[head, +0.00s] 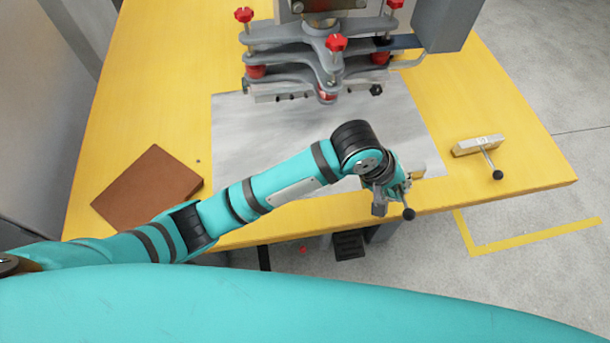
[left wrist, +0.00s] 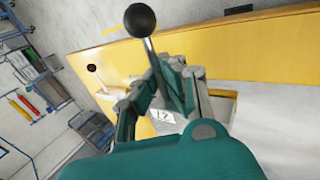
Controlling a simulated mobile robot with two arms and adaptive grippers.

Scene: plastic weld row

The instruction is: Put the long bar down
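My left gripper (head: 393,192) reaches over the front edge of the yellow table, right of the middle. The gripper and arm hide much of the bar in the head view. In the left wrist view the ball handle (left wrist: 140,19) stands up between the fingers (left wrist: 158,92), with a "17" label below it. I cannot tell whether the bar touches the table. My right gripper is not in view.
A similar bar (head: 480,146) with a black ball handle lies on the table at the right. A grey press with red knobs (head: 325,45) stands over the grey sheet (head: 260,140). A brown block (head: 147,188) lies at the left. The table's right side is mostly clear.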

